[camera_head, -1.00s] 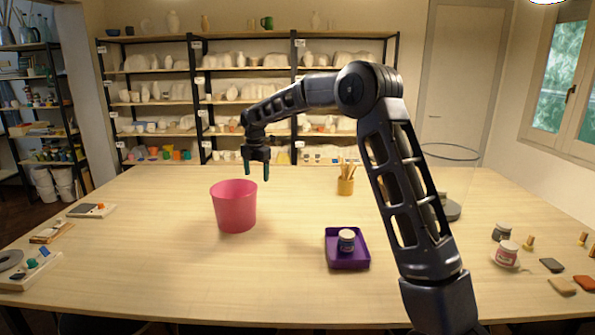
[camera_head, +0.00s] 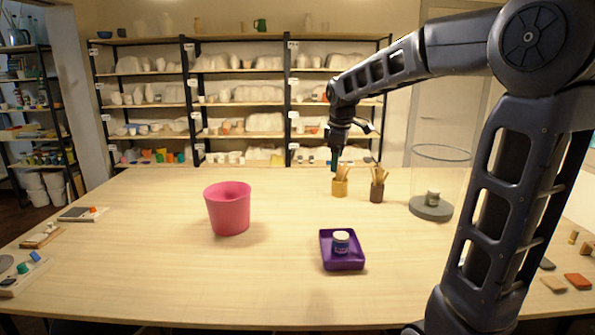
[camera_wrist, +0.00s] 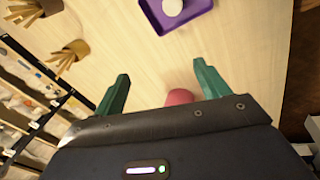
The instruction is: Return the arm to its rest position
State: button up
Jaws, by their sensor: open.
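My gripper (camera_head: 335,160) hangs in the air over the back middle of the table, its fingers pointing down near the yellow tool pot. In the wrist view my gripper (camera_wrist: 158,88) shows two green fingers spread apart with nothing between them. My dark arm crosses the right side of the head view and hides part of the table there.
A pink bucket (camera_head: 228,210) stands left of centre. A purple tray (camera_head: 343,262) holds a small jar (camera_head: 341,241). A yellow pot (camera_head: 339,187) and a brown pot (camera_head: 377,192) hold tools. A clear cylinder (camera_head: 440,180) surrounds another jar (camera_head: 432,198).

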jog(key=s+d+f+m+t, duration=0.1)
jog(key=s+d+f+m, duration=0.2)
jog(key=s+d+m, duration=0.4)
jog(key=s+d+f+m, duration=0.4)
jog(key=s+d+m, duration=0.3)
jog(key=s, duration=0.9)
jog(key=shift+s+d+m+t, duration=0.3)
jog(key=shift+s+d+t, duration=0.1)
jog(key=shift+d, duration=0.4)
jog(key=shift+f, duration=0.1)
